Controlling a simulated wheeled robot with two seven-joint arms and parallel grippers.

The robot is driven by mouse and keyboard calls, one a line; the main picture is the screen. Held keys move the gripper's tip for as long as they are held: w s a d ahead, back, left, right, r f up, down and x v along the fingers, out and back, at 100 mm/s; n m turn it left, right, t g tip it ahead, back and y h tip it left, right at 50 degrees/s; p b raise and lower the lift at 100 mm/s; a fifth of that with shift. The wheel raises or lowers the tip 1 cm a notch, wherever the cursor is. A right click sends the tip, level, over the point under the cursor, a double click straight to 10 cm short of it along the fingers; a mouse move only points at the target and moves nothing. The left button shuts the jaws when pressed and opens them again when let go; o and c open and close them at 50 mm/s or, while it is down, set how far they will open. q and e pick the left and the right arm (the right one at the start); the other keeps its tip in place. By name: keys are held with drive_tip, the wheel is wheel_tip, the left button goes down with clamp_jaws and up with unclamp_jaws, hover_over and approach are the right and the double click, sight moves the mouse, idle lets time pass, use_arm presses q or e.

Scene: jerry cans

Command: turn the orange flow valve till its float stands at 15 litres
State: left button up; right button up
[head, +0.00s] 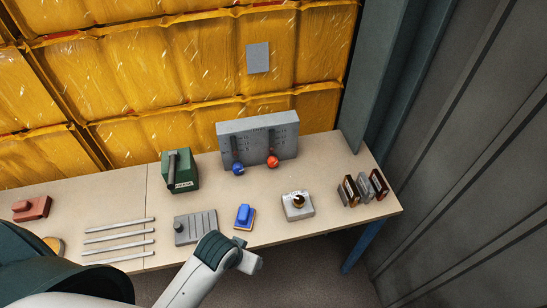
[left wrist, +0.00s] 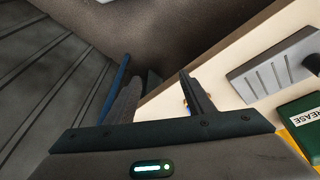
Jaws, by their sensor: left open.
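The grey gauge panel (head: 284,147) stands upright at the back of the workbench, with dark vertical slots and small scale markings. The orange flow valve (head: 272,161) is a round knob at the panel's lower right front. A blue knob (head: 238,168) sits to its left. The float and its reading are too small to make out. My left gripper (head: 250,262) is at the bench's front edge, well short of the valve and not touching it. In the left wrist view its two fingers (left wrist: 160,92) are apart with nothing between them. My right gripper is not in view.
On the workbench (head: 330,160) are a green can (head: 180,172), a grey ribbed block (head: 196,228), a blue item (head: 244,215), a grey box with a round dial (head: 297,206) and several upright cases (head: 362,188). Metal rods (head: 120,239) lie left. Bench between blue item and panel is clear.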

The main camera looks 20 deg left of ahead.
use_arm(q)
drive_tip(key=w+d+r+n+p, duration=0.15)
drive_tip(key=w+r, duration=0.25)
drive_tip(key=w, duration=0.4)
drive_tip(key=w+d+r+n+b, duration=0.1)
drive_tip(key=w+d+r, duration=0.25)
drive_tip(key=w, duration=0.55)
drive_tip(key=w+a+r+n+y, duration=0.1)
drive_tip(key=w+a+r+n, duration=0.1)
drive_tip(key=w, duration=0.5)
drive_tip(key=w+a+r+n+y, duration=0.2)
drive_tip(key=w+a+r+n, duration=0.1)
drive_tip(key=w+r, duration=0.3)
drive_tip(key=shift+w+a+r+t, duration=0.15)
drive_tip(key=shift+w+a+t, duration=0.15)
drive_tip(key=shift+w+a, duration=0.15)
drive_tip(key=shift+y, duration=0.3)
drive_tip(key=shift+d, duration=0.1)
